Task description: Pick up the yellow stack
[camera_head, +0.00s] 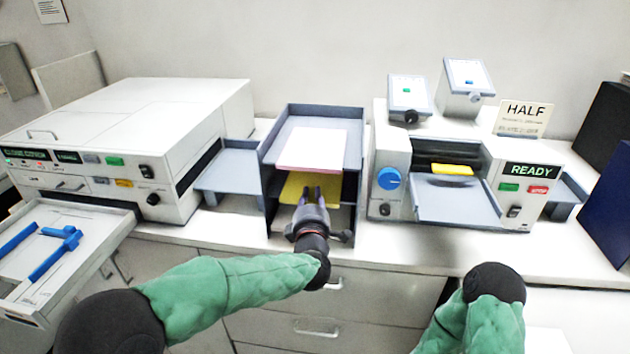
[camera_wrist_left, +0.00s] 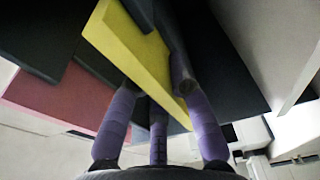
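The yellow stack (camera_head: 294,188) lies flat on a lower shelf of the grey tray rack (camera_head: 268,160), under a shelf with a pink-edged white stack (camera_head: 312,149). My left gripper (camera_head: 313,194) reaches into the rack from the front, with its fingertips over the front part of the yellow stack. In the left wrist view the yellow stack (camera_wrist_left: 140,55) runs between the purple fingers (camera_wrist_left: 158,110). The fingers stand apart; whether they press on it I cannot tell. My right arm shows at the lower right, but its gripper does not.
A white machine (camera_head: 185,105) with an open drawer (camera_head: 65,255) holding blue parts stands left. Right of the rack, a machine marked READY (camera_head: 490,165) holds a small yellow piece (camera_head: 452,169). The rack's side walls and shelf above leave little room around the gripper.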

